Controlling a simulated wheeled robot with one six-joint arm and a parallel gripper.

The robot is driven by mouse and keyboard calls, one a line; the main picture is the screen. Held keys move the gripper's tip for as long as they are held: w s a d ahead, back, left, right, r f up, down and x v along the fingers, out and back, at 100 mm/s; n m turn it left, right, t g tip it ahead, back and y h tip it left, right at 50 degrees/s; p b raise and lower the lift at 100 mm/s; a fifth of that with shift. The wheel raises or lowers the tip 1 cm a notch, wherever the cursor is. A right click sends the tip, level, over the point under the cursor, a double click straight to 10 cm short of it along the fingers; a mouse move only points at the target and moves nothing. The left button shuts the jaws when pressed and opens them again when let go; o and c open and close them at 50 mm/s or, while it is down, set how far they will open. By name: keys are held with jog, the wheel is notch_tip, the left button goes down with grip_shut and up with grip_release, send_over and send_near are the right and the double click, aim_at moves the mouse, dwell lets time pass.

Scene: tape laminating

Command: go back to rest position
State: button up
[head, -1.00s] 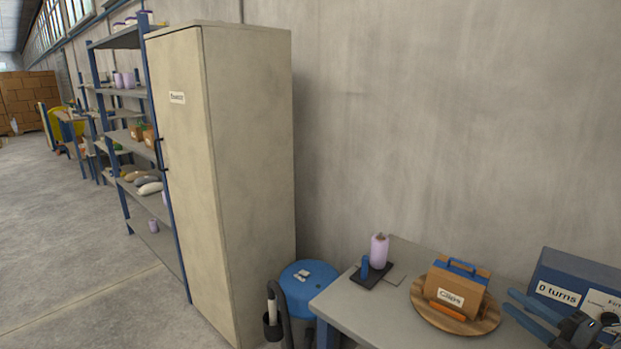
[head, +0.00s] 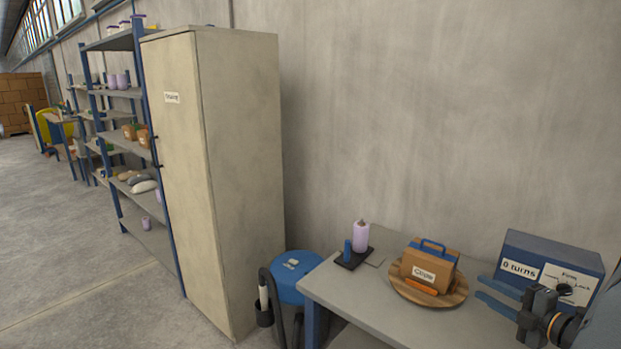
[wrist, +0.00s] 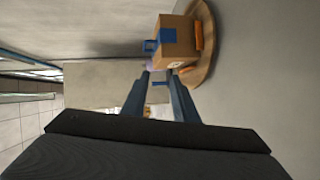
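My gripper (head: 497,291) shows at the lower right of the head view, with its blue fingers apart and nothing between them. In the wrist view the two fingers (wrist: 165,97) also stand apart and empty. They point toward the cardboard box labelled clips (head: 430,267), which sits on a round wooden board (head: 459,292) on the grey table. In the wrist view the box (wrist: 178,38) lies beyond the fingertips, and the wooden board (wrist: 208,55) is beside it.
The blue machine marked "0 turns" (head: 551,262) stands behind my gripper at the table's right. A lilac bottle (head: 361,236) stands on the table (head: 345,290) at the left. A blue drum (head: 292,283), a tall cabinet (head: 240,170) and shelves are further left. The floor is clear at far left.

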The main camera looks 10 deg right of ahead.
jog(key=w+a+m+g+h, duration=0.3)
jog(key=w+a+m+g, duration=0.15)
jog(key=w, duration=0.35)
jog(key=a+r+m+g+h, duration=0.1)
jog(key=a+r+m+g, duration=0.15)
jog(key=a+m, duration=0.4)
jog(key=s+a+r+m+g, duration=0.1)
jog(key=s+a+m+g, duration=0.2)
jog(key=s+a, duration=0.6)
jog(key=s+a+r+m+g, duration=0.2)
jog(key=s+a+m+g, duration=0.2)
jog(key=s+a, duration=0.4)
jog(key=a+m, duration=0.1)
jog(key=a, duration=0.6)
jog(key=shift+s+r+g+y, duration=0.2)
jog(key=shift+s+g+y, duration=0.1)
jog(key=shift+s+y, duration=0.1)
